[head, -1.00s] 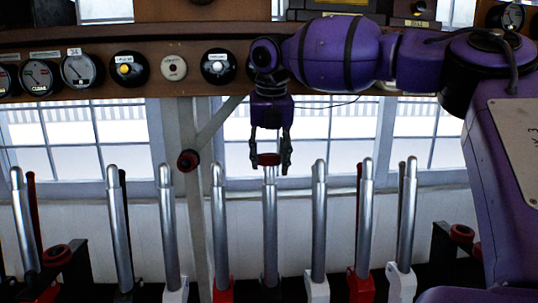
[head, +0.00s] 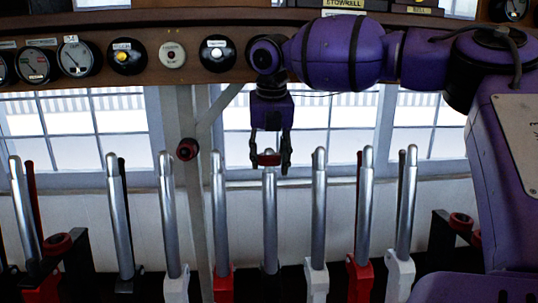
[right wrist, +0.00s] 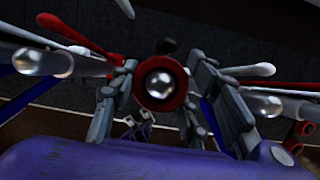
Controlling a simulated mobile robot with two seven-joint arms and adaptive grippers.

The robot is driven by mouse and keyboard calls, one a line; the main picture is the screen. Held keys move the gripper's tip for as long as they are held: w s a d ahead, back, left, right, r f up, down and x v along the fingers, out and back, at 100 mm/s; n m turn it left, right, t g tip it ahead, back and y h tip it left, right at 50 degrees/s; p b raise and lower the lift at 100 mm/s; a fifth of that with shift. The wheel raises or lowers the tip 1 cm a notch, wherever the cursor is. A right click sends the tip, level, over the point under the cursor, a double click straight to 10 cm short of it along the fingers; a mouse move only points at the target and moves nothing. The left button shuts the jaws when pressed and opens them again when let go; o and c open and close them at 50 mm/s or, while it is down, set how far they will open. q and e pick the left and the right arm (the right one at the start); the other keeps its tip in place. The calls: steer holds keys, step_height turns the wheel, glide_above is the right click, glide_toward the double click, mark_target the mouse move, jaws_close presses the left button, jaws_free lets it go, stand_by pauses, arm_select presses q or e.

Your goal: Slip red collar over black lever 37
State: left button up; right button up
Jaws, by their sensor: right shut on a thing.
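My right gripper (head: 270,165) points down in the middle of the head view, shut on the red collar (head: 266,159). The collar is a small ring held level at the top of a silver lever (head: 269,220) with a dark base, which I take as black lever 37; its number is not readable. In the right wrist view the red collar (right wrist: 162,98) sits between the fingers, and the lever's round shiny tip (right wrist: 160,85) shows centred in its opening. I cannot tell how far the tip is inside the ring. My left gripper is not in view.
Silver levers stand close on both sides, including one with a red base (head: 219,215) and one with a white base (head: 319,215). A wooden shelf with gauges (head: 127,56) runs above. A pale post with a red-and-black knob (head: 187,149) stands behind, left of the gripper.

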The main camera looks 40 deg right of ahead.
steer(key=shift+f, duration=0.1)
steer(key=o, duration=1.1)
steer(key=shift+o, duration=0.2)
steer(key=shift+o, duration=0.9)
steer(key=shift+p+v, duration=1)
steer(key=shift+v, duration=1.55)
steer(key=shift+p+v, duration=0.6)
steer(key=shift+v, duration=1.35)
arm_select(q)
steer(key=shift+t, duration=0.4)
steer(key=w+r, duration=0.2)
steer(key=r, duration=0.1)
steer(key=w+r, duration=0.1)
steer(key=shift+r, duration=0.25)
